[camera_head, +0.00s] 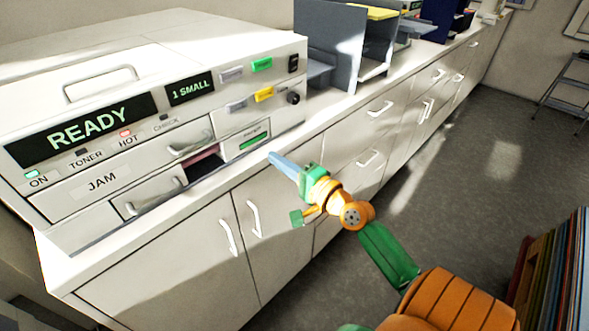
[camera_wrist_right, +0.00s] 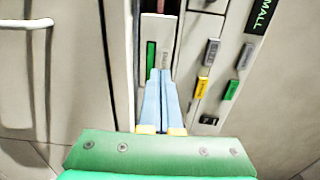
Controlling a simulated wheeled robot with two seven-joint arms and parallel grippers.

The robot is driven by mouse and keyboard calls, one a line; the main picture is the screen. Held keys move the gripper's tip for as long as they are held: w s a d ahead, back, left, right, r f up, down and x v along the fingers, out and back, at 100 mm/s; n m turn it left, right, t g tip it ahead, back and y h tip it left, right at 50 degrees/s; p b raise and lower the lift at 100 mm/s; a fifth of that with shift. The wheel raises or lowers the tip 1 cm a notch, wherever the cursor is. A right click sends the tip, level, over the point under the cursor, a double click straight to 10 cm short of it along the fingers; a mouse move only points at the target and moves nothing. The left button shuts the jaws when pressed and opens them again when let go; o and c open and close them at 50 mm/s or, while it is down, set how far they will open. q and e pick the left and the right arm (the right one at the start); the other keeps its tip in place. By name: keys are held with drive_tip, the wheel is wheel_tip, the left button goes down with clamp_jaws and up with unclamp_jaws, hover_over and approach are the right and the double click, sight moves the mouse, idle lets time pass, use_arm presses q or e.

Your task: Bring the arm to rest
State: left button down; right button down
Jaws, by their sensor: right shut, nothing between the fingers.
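My right arm, orange and green, reaches in from the lower right in the head view. Its right gripper (camera_head: 273,157) has light blue fingers that are shut and empty. The fingertips appear in front of the lower right part of the white copier (camera_head: 165,100), near a small slot panel with a green strip. In the right wrist view the shut fingers (camera_wrist_right: 161,75) point at that panel (camera_wrist_right: 157,60); I cannot tell whether they touch it. My left gripper is not in view.
The copier stands on a long white counter with cabinet doors (camera_head: 180,270). Grey dividers (camera_head: 335,50) stand on the counter behind it. Upright boards (camera_head: 560,275) are at the lower right, and a metal step stand (camera_head: 566,95) is at the far right. The grey floor (camera_head: 450,185) between is clear.

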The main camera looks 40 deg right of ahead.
drive_tip(key=s+b, duration=0.1)
drive_tip(key=s, duration=0.4)
drive_tip(key=s+d+f+n+g+h, duration=0.1)
drive_tip(key=s+f+g, duration=0.15)
drive_tip(key=f, duration=0.85)
drive_tip(key=s+d+f+n+g+h, duration=0.1)
drive_tip(key=d+f+n+g+h, duration=0.15)
drive_tip(key=f, duration=0.85)
drive_tip(key=s+a+f+n+g+y, duration=0.1)
drive_tip(key=s+a+f+n+g, duration=0.2)
drive_tip(key=f, duration=0.4)
drive_tip(key=s+a+f+n+g, duration=0.1)
drive_tip(key=s+a+f+g, duration=0.1)
drive_tip(key=s+f, duration=0.45)
drive_tip(key=s+a+f+n+g, duration=0.3)
drive_tip(key=s+a+f+n, duration=0.2)
drive_tip(key=s, duration=0.4)
drive_tip(key=s+a+f+n+g, duration=0.4)
drive_tip(key=s+f+n, duration=0.3)
drive_tip(key=s, duration=0.3)
drive_tip(key=shift+s+a+f+y, duration=0.15)
drive_tip(key=shift+a+f+y, duration=0.3)
drive_tip(key=shift+a+f, duration=0.1)
